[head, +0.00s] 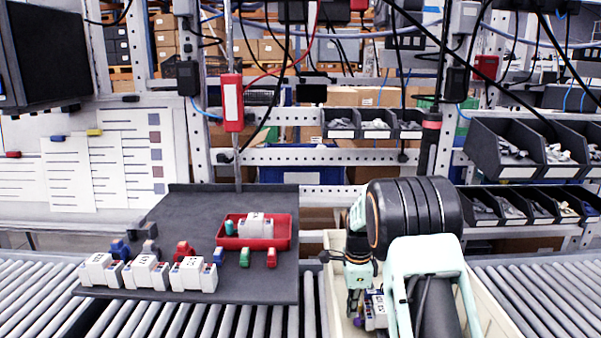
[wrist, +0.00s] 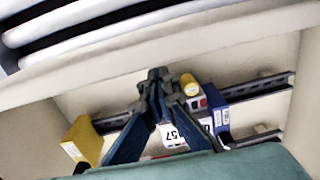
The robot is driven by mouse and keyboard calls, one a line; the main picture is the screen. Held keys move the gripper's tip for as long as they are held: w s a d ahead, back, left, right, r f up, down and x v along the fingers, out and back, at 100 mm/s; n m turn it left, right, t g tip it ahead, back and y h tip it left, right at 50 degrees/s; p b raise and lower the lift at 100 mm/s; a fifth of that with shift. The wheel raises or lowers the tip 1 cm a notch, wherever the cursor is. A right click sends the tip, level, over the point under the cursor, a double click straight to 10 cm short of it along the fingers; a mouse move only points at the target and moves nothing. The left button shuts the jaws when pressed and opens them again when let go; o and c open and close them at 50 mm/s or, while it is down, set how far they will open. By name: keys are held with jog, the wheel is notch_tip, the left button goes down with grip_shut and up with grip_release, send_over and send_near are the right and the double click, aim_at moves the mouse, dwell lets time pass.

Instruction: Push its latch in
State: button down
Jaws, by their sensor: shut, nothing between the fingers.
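My gripper (wrist: 158,76) is shut and empty, its fingertips together over the inside of a cream bin in the wrist view. In the head view my gripper (head: 353,303) points down into the same bin. A white module (wrist: 183,132) with a partly visible number label sits on a dark rail (wrist: 262,88), partly behind the fingers. It also shows in the head view (head: 376,313), just right of my gripper. A yellow round part (wrist: 189,84) is close right of the fingertips. I cannot make out the latch or whether the fingertips touch anything.
The bin's wall (head: 487,300) surrounds the gripper. A yellow block (wrist: 82,142) is on the left in the bin, and a blue part (wrist: 213,110) is beside the module. A dark board (head: 180,215) with several white modules and a red tray (head: 283,232) lies left on the rollers.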

jog(key=shift+s+d+f, duration=0.1)
jog(key=shift+s+f, duration=0.2)
jog(key=shift+f, duration=0.25)
jog(key=shift+s+f, duration=0.25)
jog(key=shift+f, duration=0.3)
notch_tip(320, 180, up, 18)
jog(key=p, duration=1.2)
jog(key=shift+w, duration=0.45)
